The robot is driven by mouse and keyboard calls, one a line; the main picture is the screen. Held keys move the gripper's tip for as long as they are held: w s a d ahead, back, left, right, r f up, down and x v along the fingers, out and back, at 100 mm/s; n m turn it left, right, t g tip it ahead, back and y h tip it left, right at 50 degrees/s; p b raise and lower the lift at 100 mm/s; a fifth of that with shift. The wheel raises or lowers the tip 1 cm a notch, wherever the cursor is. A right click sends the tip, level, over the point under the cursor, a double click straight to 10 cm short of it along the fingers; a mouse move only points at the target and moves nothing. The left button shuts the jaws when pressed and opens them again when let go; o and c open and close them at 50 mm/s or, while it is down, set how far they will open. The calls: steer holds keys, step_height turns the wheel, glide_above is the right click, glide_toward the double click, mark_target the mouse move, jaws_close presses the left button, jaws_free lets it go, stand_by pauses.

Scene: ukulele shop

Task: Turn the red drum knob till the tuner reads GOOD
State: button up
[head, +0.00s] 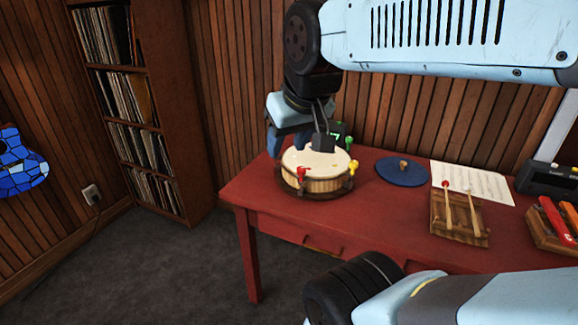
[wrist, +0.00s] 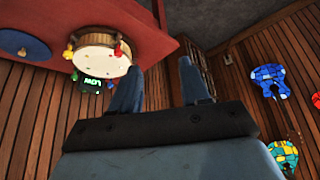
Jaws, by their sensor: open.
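The drum (head: 318,184) has a pale round head and wooden sides and sits on the red table's left part. The dark tuner (head: 338,130) stands behind the drum, partly hidden by my arm. In the wrist view the tuner (wrist: 92,86) shows LOW, upside down.
A yellow knob (head: 353,167) and a green knob (head: 349,142) are also on the drum. A round blue mat (head: 392,177), a mallet stand (head: 459,226) and sheet paper (head: 481,181) lie to the right. A record shelf (head: 184,130) stands left, with clear floor before the table.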

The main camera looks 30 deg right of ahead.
steer(key=shift+o, duration=0.8)
steer(key=shift+w, duration=0.1)
steer(key=m+t+y, duration=0.6)
steer(key=m+y, duration=0.7)
steer(key=m, duration=1.3)
glide_toward(301, 168)
steer(key=x, duration=1)
steer(key=shift+f, duration=0.4)
steer(key=shift+w, duration=0.1)
steer(key=c, duration=0.9)
